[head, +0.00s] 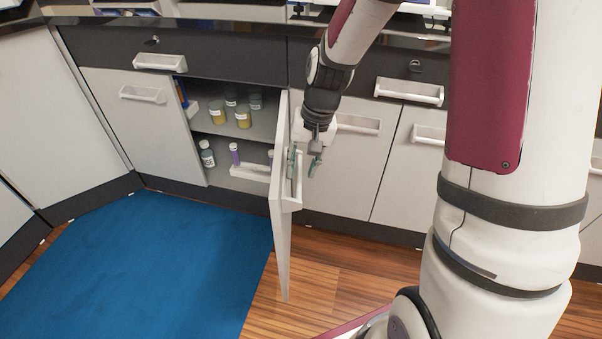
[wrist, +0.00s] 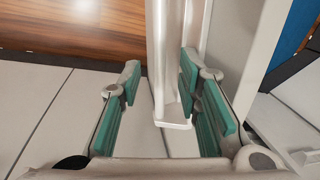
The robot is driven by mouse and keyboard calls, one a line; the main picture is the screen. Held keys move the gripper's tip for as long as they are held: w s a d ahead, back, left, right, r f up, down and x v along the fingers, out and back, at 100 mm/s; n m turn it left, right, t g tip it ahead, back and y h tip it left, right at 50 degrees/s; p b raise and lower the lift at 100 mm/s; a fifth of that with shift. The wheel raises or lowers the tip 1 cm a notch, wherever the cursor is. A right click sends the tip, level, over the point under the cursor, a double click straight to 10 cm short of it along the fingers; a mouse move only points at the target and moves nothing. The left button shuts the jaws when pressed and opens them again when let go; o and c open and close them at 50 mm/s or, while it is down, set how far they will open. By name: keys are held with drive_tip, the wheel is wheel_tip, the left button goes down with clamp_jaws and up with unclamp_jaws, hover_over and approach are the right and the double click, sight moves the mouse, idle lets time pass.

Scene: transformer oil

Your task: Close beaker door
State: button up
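The beaker door (head: 281,205) is a light grey cabinet door standing wide open, edge-on to me in the head view. Its pale handle (head: 292,187) is on the door face towards my arm. In the wrist view the handle (wrist: 171,70) runs between the green-padded fingers, and the door (wrist: 255,75) rises to the right. My gripper (head: 304,165) is open around the handle; in the wrist view its fingers (wrist: 157,95) are apart. The right finger is close to the handle, between it and the door; I cannot tell whether they touch.
The open cabinet (head: 236,130) holds several beakers and bottles on two shelves. A blue mat (head: 150,265) lies on the floor before it. Closed doors and drawers flank it. Wooden floor (head: 330,268) is free near the door's lower edge.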

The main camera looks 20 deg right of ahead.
drive_tip(key=shift+a+f, duration=0.15)
drive_tip(key=shift+f, duration=0.5)
clamp_jaws()
